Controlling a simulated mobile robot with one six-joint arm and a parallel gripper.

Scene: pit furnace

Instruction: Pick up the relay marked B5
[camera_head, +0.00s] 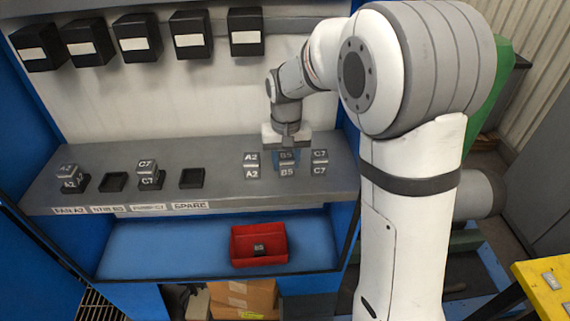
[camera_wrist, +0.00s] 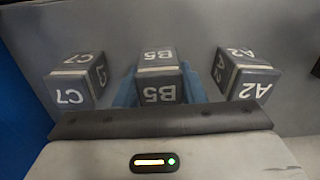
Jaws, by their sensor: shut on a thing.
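The relay marked B5 (camera_head: 287,170) is a dark grey cube with white lettering and a light band. It stands in the middle of a row on the grey shelf (camera_head: 230,190), between relay A2 and relay C7. My gripper (camera_head: 287,153) reaches down over it from above, its blue fingers shut on its sides. In the wrist view relay B5 (camera_wrist: 159,82) sits between the blue fingers (camera_wrist: 159,88). It appears upright; I cannot tell whether its base touches the shelf.
Relay A2 (camera_head: 251,172) and relay C7 (camera_head: 319,170) stand close on either side. To the left are stacked relays and empty black sockets (camera_head: 191,179). A red bin (camera_head: 234,247) below holds another relay, apparently B5 (camera_head: 259,249). Black boxes (camera_head: 190,34) hang on the back wall.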

